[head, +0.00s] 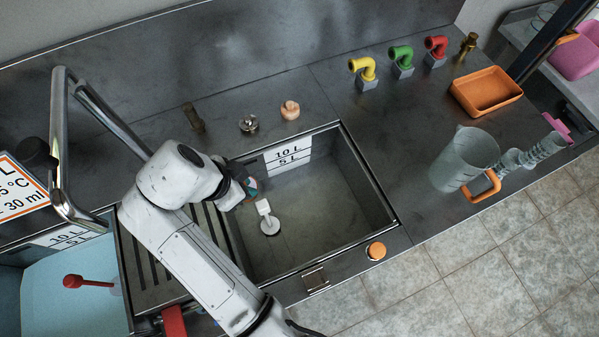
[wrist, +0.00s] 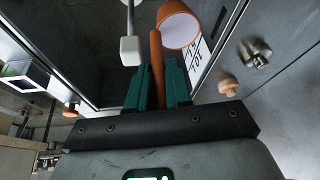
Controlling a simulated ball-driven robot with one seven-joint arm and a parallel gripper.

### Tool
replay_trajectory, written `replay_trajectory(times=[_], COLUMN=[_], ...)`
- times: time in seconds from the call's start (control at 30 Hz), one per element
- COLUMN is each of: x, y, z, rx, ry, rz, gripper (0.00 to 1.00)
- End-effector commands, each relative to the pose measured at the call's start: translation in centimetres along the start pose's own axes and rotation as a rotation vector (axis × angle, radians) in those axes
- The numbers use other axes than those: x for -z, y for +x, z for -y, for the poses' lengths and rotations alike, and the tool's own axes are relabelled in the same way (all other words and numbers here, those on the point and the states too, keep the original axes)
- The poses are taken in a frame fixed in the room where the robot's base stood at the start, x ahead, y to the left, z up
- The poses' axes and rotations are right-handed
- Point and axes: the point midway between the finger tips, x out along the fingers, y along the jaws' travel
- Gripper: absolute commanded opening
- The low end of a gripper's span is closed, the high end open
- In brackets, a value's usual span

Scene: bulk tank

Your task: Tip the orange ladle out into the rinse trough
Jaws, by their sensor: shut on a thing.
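My gripper (wrist: 152,88) is shut on the handle of the orange ladle (wrist: 157,62). In the wrist view the ladle's bowl is at the top, beyond the green fingers, with a pale round face showing; I cannot tell whether that is liquid or the bare inside. In the head view my gripper (head: 247,188) is over the left side of the grey open basin (head: 325,190), which I take as the rinse trough. The ladle is mostly hidden there. The basin has a 10 L / 5 L scale on its back wall and shows no clear liquid.
A white block on a disc (head: 268,222) stands in the basin, close to my gripper. A slatted drainer and a pale blue basin (head: 60,295) with a red-knobbed thing lie left. A jug (head: 465,155), an orange tray (head: 485,92) and coloured elbow pipes stand right.

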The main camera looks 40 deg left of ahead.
Motion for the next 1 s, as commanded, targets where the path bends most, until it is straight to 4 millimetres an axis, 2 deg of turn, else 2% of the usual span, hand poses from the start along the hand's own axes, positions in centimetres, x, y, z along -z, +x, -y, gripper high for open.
replay_trajectory(times=[1.0], x=[2.5], y=[-2.2], z=[-1.1], rx=[0.064], ry=[0.031], rz=[0.077], gripper=[0.0])
